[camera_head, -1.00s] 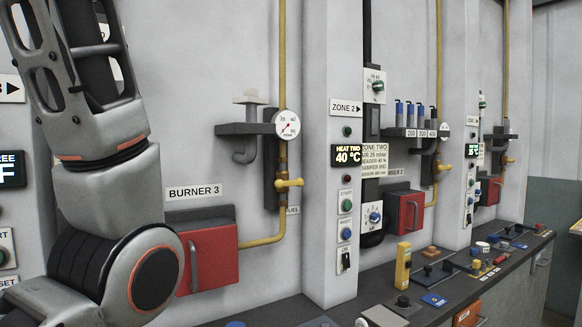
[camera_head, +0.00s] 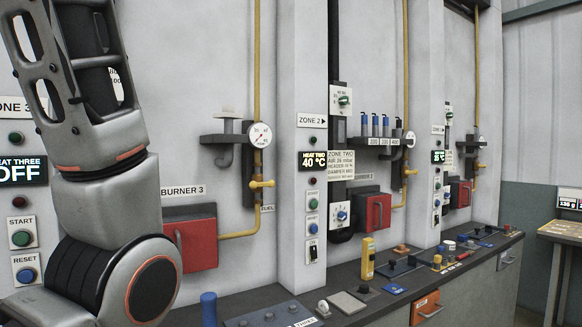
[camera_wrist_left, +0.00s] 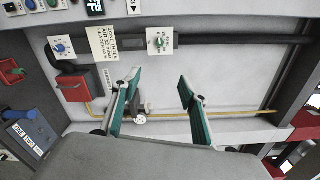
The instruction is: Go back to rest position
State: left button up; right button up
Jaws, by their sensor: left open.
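My left arm stands at the left of the head view, raised in front of the wall; its gripper is outside that view. In the left wrist view my left gripper (camera_wrist_left: 158,108) is open, its two green-faced fingers apart with nothing between them. Beyond the fingers are the pale wall, a yellow pipe (camera_wrist_left: 230,114) and a round gauge (camera_wrist_left: 140,119). The gap to the wall is hard to judge. My right gripper is in neither view.
A dark counter (camera_head: 345,275) runs along the wall with a yellow device (camera_head: 368,258) and several small items. Red burner boxes (camera_head: 203,243) stick out from the wall. A bench with a scale (camera_head: 568,200) stands at the right.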

pick_arm(q)
jog(key=w+f+n+h, duration=0.1)
jog(key=w+f+h, duration=0.2)
jog(key=w+f, duration=1.9)
jog(key=w+d+f+n+h, duration=0.1)
jog(key=w+f+h, duration=0.1)
jog(key=f, duration=1.5)
jog(key=w+d+f+n+h, duration=0.1)
jog(key=w+d+f, duration=0.1)
jog(key=f, duration=1.4)
jog(key=s+d+f+n+g+h, duration=0.1)
jog(key=s+f, duration=0.4)
jog(key=f, duration=0.5)
jog(key=s+d+f+n+h, duration=0.1)
jog(key=s+f, duration=0.3)
jog(key=f, duration=0.6)
jog(key=s+d+f+n+g+h, duration=0.15)
jog(key=s+f, duration=0.35)
jog(key=f, duration=0.5)
jog(key=s+d+f+n+h, duration=0.1)
jog(key=s+f, duration=0.4)
jog(key=s, duration=0.3)
jog(key=s+d+f+n+g+h, duration=0.1)
jog(key=s+d+f, duration=0.1)
jog(key=s+f, duration=0.3)
jog(key=s+d+f+n+g+h, duration=0.1)
jog(key=s+f, duration=0.5)
jog(key=s, duration=0.7)
jog(key=shift+d+n, duration=0.25)
jog(key=shift+n, duration=0.1)
